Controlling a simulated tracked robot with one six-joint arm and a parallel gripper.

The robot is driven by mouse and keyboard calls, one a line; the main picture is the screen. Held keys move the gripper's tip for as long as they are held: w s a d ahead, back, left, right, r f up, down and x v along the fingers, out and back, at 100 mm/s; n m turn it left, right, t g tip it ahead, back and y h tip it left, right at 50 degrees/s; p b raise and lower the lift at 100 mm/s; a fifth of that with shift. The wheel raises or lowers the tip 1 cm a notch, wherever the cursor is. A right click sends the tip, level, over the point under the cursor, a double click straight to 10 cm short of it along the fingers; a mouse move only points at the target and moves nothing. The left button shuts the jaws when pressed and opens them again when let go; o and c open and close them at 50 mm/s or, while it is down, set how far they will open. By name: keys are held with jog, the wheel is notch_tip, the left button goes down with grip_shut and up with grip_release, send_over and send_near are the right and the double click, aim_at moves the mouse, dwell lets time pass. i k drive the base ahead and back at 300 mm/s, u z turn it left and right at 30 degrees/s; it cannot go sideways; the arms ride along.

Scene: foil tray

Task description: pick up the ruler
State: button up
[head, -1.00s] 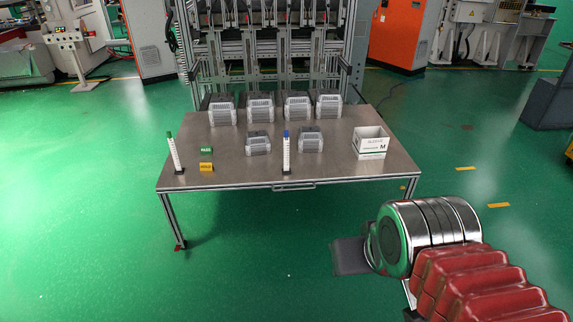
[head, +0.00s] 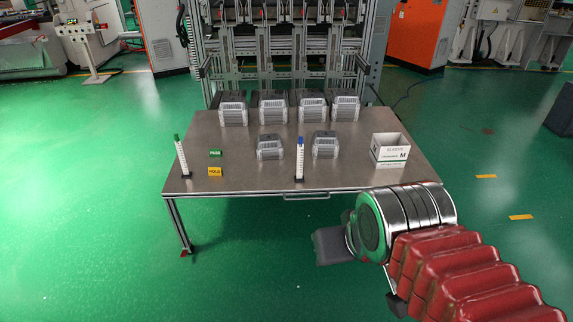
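I cannot make out a plain ruler for certain. Two upright white posts with dark marks stand on the metal table (head: 240,183): a green-topped post (head: 181,157) at the left and a blue-topped post (head: 300,158) near the front middle. Either could be a ruler, but the marks are too small to read. My gripper (head: 328,246) shows as a dark grey block at the end of my arm, in front of and below the table's front edge, apart from both posts. Its fingers are not clear, and nothing can be seen held in it.
An open white box (head: 389,150) is at the right. A green sign (head: 215,153) and a yellow sign (head: 215,171) are at the left. A metal rack stands behind. The green floor in front is clear.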

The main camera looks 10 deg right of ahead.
aim_at(300, 178)
jog(key=u, duration=0.5)
jog(key=i, duration=1.35)
jog(key=u, duration=0.3)
